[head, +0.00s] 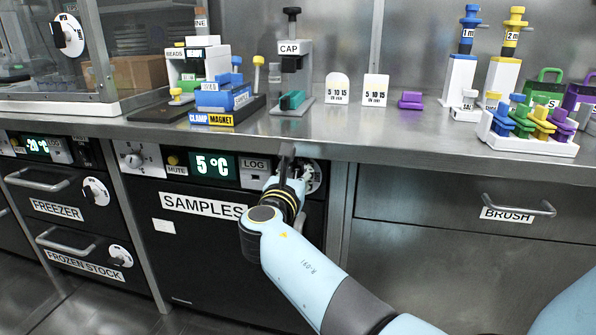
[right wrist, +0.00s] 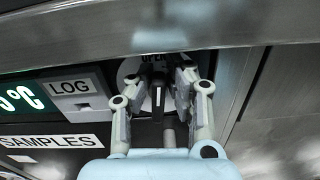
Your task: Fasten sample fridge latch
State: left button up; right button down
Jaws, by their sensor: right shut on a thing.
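The sample fridge (head: 220,250) is the black door marked SAMPLES under the counter, with a green 5 °C display. Its latch (head: 315,178) is a round white plate at the upper right of the front, partly hidden by my right gripper (head: 290,178). In the right wrist view the latch plate (right wrist: 128,72) shows part of the word OPEN, and a black lever stands between the fingers. My right gripper (right wrist: 161,82) is shut on this latch lever (right wrist: 158,100). The exact lever angle against the markings is hard to read. My left gripper is not in view.
The counter edge (head: 350,146) overhangs just above the latch. A LOG panel (head: 255,172) sits left of it, a metal post to its right. The freezer (head: 60,195) and frozen stock drawer (head: 85,255) have similar round latches. A BRUSH drawer (head: 450,215) is at right.

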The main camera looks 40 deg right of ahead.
jog(key=shift+s+f+m+b, duration=0.1)
jog(key=shift+m+b, duration=0.1)
jog(key=shift+m, duration=0.35)
jog(key=shift+f+m+b, duration=0.1)
jog(key=shift+m+b, duration=0.05)
jog(key=shift+m, duration=0.8)
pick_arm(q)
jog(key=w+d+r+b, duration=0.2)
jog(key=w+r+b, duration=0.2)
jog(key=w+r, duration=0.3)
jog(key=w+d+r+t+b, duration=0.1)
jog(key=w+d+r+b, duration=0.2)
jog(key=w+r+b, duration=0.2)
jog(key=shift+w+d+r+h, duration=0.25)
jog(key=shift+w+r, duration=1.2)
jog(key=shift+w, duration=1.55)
pick_arm(e)
jog(key=shift+s+d+f+m, duration=0.2)
jog(key=shift+f+m, duration=0.1)
jog(key=shift+m, duration=2.15)
jog(key=shift+s+d+f+m, duration=0.25)
jog(key=shift+f+m, duration=0.1)
jog(key=shift+m, duration=2.05)
jog(key=shift+s+d+f+m, duration=0.2)
jog(key=shift+f+m, duration=0.1)
jog(key=shift+m, duration=2.15)
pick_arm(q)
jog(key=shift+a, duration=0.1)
